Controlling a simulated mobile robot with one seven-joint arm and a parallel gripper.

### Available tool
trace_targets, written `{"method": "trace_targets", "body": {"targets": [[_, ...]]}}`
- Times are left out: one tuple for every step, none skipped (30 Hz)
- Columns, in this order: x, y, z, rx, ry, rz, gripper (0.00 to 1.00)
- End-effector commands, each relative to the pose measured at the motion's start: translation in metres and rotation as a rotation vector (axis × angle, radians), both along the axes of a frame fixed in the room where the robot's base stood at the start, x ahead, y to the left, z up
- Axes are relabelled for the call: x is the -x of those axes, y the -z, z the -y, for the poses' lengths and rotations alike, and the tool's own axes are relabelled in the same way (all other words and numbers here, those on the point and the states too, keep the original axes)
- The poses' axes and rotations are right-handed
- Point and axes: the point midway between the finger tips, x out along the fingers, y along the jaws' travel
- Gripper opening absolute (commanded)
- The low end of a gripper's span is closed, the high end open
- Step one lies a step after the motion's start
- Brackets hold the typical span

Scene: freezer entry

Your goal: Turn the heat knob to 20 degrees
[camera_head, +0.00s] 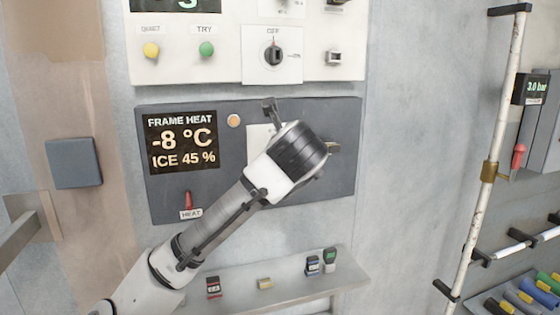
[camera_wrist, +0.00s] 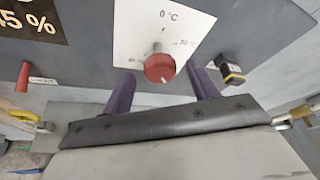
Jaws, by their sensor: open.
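The heat knob is a round red knob (camera_wrist: 160,68) on a white dial plate (camera_wrist: 150,28) in the wrist view. The plate reads "0 °C" above the knob, with a small blurred label to its right. My gripper (camera_wrist: 162,75) is open, with one purple finger on each side of the knob; I cannot tell whether either touches it. In the head view my gripper (camera_head: 301,127) is in front of the dark panel (camera_head: 335,185) and hides the knob. The display (camera_head: 181,142) reads "FRAME HEAT -8 °C, ICE 45 %".
A red switch labelled HEAT (camera_head: 188,200) sits low on the panel, and an orange lamp (camera_head: 233,121) is beside the display. A white panel (camera_head: 225,62) with buttons and a rotary switch is above. A shelf (camera_head: 325,285) with small items is below. A white pipe (camera_head: 497,130) stands right.

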Motion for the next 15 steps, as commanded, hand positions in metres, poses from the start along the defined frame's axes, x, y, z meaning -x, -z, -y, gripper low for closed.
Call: {"method": "trace_targets", "body": {"targets": [[0.011, -0.001, 0.002, -0.002, 0.002, 0.005, 0.59], [0.018, -0.003, 0.002, -0.002, 0.001, 0.005, 0.59], [0.028, -0.006, 0.004, -0.002, 0.002, 0.005, 0.59], [0.034, -0.009, 0.004, -0.001, 0.001, 0.005, 0.59], [0.041, -0.011, 0.005, -0.001, 0.001, 0.005, 0.59], [0.049, -0.013, 0.006, -0.002, 0.002, 0.005, 0.59], [0.055, -0.016, 0.006, -0.001, 0.001, 0.005, 0.59], [0.061, -0.018, 0.007, -0.002, 0.002, 0.005, 0.59], [0.068, -0.021, 0.007, -0.001, 0.001, 0.004, 0.59], [0.073, -0.023, 0.008, -0.001, 0.002, 0.003, 0.59], [0.077, -0.024, 0.008, -0.002, 0.001, 0.003, 0.59], [0.083, -0.027, 0.009, -0.001, 0.0, 0.003, 0.59], [0.086, -0.028, 0.009, 0.0, 0.001, 0.003, 0.59], [0.089, -0.029, 0.009, 0.0, 0.0, 0.001, 0.59], [0.092, -0.03, 0.01, 0.0, 0.001, 0.001, 0.59]]}}
